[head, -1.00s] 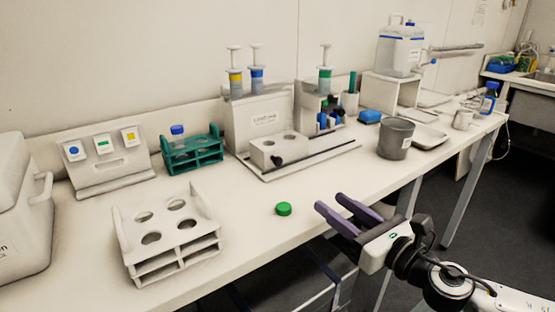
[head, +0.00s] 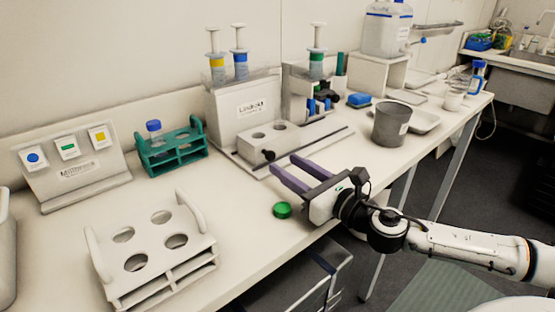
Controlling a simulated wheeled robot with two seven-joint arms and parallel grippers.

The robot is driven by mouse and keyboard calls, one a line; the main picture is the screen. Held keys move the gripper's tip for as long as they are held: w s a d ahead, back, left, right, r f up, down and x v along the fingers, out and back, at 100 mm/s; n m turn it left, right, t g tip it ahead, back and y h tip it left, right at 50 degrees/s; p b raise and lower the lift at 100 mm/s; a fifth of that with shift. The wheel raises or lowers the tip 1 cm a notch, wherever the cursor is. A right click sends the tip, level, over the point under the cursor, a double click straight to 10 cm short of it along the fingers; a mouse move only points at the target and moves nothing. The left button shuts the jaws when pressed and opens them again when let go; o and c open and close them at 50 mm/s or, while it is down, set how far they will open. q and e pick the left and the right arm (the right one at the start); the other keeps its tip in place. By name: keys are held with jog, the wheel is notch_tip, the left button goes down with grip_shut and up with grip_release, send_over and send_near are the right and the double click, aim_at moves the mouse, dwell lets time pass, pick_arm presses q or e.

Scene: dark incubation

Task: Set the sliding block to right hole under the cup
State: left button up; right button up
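The sliding block (head: 273,138) is a white box with two round holes in its top, standing on the base in front of the white dispenser housing (head: 250,107). A black knob (head: 268,155) sticks out of its front face. My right gripper (head: 283,164) is open and empty, its two purple fingers apart and pointing left toward the block. The fingertips are close to the knob; I cannot tell whether they touch. No cup is clearly seen above the block's holes; a grey metal beaker (head: 391,124) stands to the right. My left gripper is out of view.
A green cap (head: 282,210) lies just below the gripper fingers. A white rack (head: 190,243) and a green rack (head: 176,158) stand left. A slotted rail (head: 315,145) runs right of the block. Bare bench lies between the white rack and the dispenser.

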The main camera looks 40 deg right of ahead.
aim_at(272, 156)
jog(key=shift+w+a, duration=0.2)
jog(key=shift+w, duration=2.1)
grip_shut()
